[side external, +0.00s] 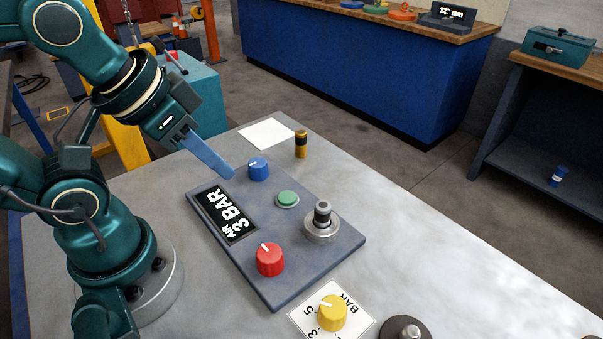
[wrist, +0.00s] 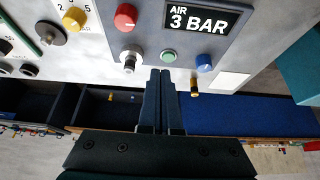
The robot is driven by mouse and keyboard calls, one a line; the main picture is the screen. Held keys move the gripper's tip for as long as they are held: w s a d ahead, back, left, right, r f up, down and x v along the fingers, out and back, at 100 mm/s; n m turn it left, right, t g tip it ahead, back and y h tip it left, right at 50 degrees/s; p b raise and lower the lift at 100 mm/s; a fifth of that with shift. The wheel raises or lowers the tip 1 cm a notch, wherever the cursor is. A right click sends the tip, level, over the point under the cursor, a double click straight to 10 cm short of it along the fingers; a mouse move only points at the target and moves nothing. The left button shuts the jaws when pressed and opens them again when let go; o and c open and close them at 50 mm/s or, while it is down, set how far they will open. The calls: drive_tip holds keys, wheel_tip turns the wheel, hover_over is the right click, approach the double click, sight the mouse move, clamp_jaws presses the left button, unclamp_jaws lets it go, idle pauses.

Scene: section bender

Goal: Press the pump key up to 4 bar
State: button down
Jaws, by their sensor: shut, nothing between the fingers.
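A grey control panel (side external: 318,263) lies on the bench. Its display (side external: 225,214) reads "AIR 3 BAR", also legible in the wrist view (wrist: 198,18). A round green key (side external: 287,199) sits beside the display, between a blue knob (side external: 258,168) and a red knob (side external: 270,260). The green key also shows in the wrist view (wrist: 169,55). My gripper (side external: 231,173) is shut and empty, its blue fingers angled down near the blue knob in the side view. In the wrist view its fingertips (wrist: 160,72) appear just short of the green key; no contact is evident.
A yellow knob (side external: 332,313) sits on a card marked BAR. A black-and-yellow cylinder (side external: 301,144) and a blank white card (side external: 267,134) are behind. The bench's right side is largely clear.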

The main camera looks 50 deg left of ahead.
idle(0.4)
drive_tip(key=w+a+r+m+t+y, duration=0.1)
drive_tip(key=w+a+r+m+t, duration=0.1)
drive_tip(key=w+a+r+t, duration=0.3)
drive_tip(key=w+a+r+m+t+y, duration=0.1)
drive_tip(key=w+r+m+t, duration=0.2)
drive_tip(key=w, duration=0.5)
drive_tip(key=m+g+h, duration=0.5)
drive_tip(key=m+h, duration=0.1)
drive_tip(key=m, duration=0.3)
hover_over(280, 197)
wheel_tip(280, 197, down, 11)
drive_tip(key=shift+f, duration=0.15)
drive_tip(key=shift+f, duration=4.3)
